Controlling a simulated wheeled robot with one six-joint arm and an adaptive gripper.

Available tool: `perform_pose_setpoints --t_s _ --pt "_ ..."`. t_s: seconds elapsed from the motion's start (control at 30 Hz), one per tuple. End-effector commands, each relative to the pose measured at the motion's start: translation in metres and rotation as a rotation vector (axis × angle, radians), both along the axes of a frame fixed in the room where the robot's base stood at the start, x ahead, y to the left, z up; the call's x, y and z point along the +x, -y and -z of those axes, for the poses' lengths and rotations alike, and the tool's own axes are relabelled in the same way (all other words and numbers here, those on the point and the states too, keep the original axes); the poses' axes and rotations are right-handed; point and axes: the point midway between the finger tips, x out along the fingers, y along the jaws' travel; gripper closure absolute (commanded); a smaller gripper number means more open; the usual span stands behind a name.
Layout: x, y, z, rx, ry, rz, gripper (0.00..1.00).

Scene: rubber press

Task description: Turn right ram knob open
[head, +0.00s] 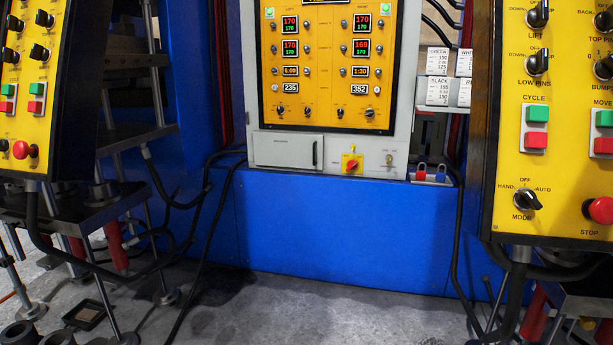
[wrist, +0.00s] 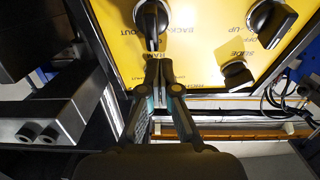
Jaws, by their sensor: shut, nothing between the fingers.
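My gripper (wrist: 158,66) shows in the wrist view with its two fingers together and nothing between them. A black rotary knob (wrist: 150,18) on a yellow panel (wrist: 195,45) stands just beyond the fingertips. Its grip bar points down the picture towards them. The tips overlap the panel just below the knob; whether they touch it I cannot tell. My gripper is outside the head view.
In the wrist view, two more black knobs (wrist: 271,20) and (wrist: 237,74) sit to the right, and dark metal blocks (wrist: 45,118) on the left. In the head view, yellow control panels stand left (head: 58,70) and right (head: 560,165), with a central cabinet (head: 285,150) between them.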

Motion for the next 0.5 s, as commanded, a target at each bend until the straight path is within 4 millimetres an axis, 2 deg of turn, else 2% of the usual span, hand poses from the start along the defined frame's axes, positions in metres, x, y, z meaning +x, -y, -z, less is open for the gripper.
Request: perform_pose_setpoints --t_s 0.5 --pt "-0.0018 0.007 0.0001 0.0 0.002 0.0 1.0"
